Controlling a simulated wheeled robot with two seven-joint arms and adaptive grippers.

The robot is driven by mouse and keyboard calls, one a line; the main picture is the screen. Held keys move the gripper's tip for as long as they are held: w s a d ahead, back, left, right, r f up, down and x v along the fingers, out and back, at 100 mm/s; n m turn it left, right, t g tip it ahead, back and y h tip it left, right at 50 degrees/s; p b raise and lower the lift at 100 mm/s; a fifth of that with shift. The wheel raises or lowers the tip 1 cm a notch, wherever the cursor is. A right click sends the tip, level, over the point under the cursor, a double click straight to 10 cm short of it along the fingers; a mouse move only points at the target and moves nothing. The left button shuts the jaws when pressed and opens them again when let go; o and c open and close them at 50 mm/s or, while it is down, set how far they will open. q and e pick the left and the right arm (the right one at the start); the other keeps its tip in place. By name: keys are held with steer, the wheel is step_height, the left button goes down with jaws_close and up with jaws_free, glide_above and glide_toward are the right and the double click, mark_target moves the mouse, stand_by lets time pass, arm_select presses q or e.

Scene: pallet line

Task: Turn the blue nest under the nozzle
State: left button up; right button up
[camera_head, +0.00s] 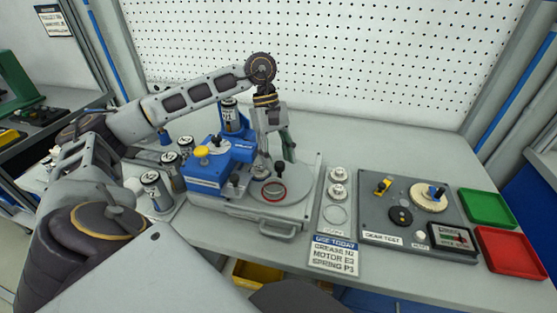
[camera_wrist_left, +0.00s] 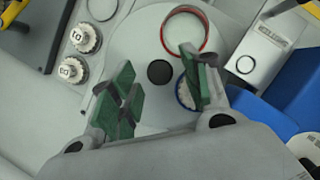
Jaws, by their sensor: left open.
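A round grey turntable (camera_head: 295,197) sits in the dispensing station. A red ring nest (camera_head: 273,191) lies on its near side and also shows in the left wrist view (camera_wrist_left: 184,32). The blue nest (camera_wrist_left: 181,97) shows in the left wrist view, pale inside and partly hidden by one green finger; I cannot make it out in the head view. A black knob (camera_wrist_left: 160,72) stands at the turntable's centre. My left gripper (camera_head: 275,150) is open above the turntable, its green fingertips (camera_wrist_left: 158,90) spread near the knob. The nozzle tip cannot be made out clearly. My right gripper is not visible.
The blue dispenser (camera_head: 207,180) with a yellow knob stands left of the turntable, with several cans (camera_head: 157,190) beyond. Right are a parts strip (camera_head: 338,217), a gear test board (camera_head: 380,222), a green tray (camera_head: 487,222) and a red tray (camera_head: 533,269).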

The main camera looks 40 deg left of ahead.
arm_select(q)
steer(key=v, duration=1)
steer(key=shift+a+r, duration=0.25)
steer(key=shift+r, duration=0.1)
steer(key=shift+w, duration=0.1)
step_height(320, 180, up, 22)
steer(key=p, duration=2.2)
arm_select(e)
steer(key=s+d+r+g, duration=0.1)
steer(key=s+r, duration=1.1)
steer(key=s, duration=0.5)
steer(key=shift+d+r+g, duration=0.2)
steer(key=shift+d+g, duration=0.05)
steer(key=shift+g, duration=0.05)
arm_select(q)
steer(key=shift+r, duration=0.1)
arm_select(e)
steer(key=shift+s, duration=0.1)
